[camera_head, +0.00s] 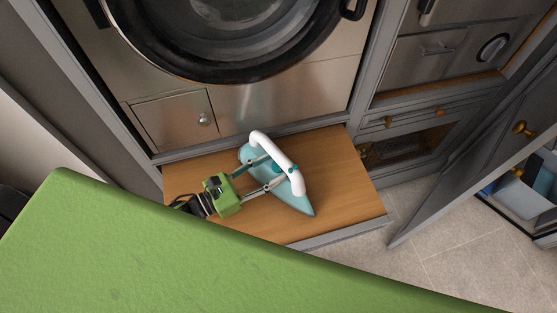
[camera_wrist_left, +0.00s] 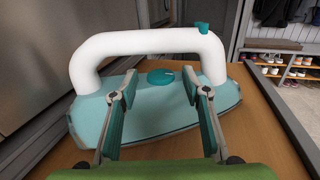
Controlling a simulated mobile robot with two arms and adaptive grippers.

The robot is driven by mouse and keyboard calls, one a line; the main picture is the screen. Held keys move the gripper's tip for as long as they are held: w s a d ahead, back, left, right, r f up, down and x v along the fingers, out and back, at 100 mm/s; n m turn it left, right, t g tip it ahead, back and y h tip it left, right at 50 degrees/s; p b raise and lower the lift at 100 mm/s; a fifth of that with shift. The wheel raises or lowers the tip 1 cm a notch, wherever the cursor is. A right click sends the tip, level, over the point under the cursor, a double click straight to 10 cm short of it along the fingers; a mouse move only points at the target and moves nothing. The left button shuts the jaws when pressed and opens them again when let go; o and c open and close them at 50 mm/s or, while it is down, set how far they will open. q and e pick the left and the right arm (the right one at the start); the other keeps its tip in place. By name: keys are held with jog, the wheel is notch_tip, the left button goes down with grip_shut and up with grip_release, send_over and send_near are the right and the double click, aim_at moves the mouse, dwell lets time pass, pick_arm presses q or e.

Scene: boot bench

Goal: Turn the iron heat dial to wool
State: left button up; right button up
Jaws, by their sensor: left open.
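A pale teal iron (camera_head: 297,200) with a white arched handle (camera_head: 268,141) rests on the wooden board below the washing machine, its tip pointing to the lower right. In the left wrist view the iron body (camera_wrist_left: 150,110) is close ahead. Its round teal heat dial (camera_wrist_left: 160,77) shows under the handle, with a small light mark; the setting names are too small to read. My left gripper (camera_wrist_left: 159,84) is open, with its fingers on either side of the dial in that view. I cannot tell whether they touch it. My right gripper is not in view.
The wooden board (camera_head: 342,185) is clear around the iron. The washing machine (camera_head: 290,100) stands behind it. An open grey cabinet door (camera_head: 460,175) is at the right. A large green surface (camera_head: 150,250) fills the lower left. Shoe shelves (camera_wrist_left: 275,62) show in the wrist view.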

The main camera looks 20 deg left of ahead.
aim_at(272, 166)
pick_arm(q)
jog(key=shift+x, duration=1.15)
jog(key=shift+w+d, duration=0.2)
jog(key=shift+w, duration=0.15)
jog(key=c, duration=1.1)
jog(key=shift+o, duration=0.2)
jog(key=shift+f, duration=0.1)
jog(key=shift+f+m+g+h+b, duration=0.1)
jog(key=shift+m+g+h+b, duration=0.4)
jog(key=shift+h+b, duration=0.15)
jog(key=m+g+h+b, duration=0.1)
jog(key=m+g+b, duration=0.1)
jog(key=b, duration=0.2)
jog(key=m+g+h+b, duration=0.2)
jog(key=g+b, duration=0.1)
jog(key=b, duration=0.1)
jog(key=shift+f+h, duration=0.15)
jog(key=shift+h, duration=0.1)
jog(key=shift+m+g+b, duration=0.5)
jog(key=shift+g+b, duration=0.2)
jog(key=shift+b, duration=0.05)
jog(key=shift+r+g+h+b, duration=0.25)
jog(key=shift+g+h+b, duration=0.05)
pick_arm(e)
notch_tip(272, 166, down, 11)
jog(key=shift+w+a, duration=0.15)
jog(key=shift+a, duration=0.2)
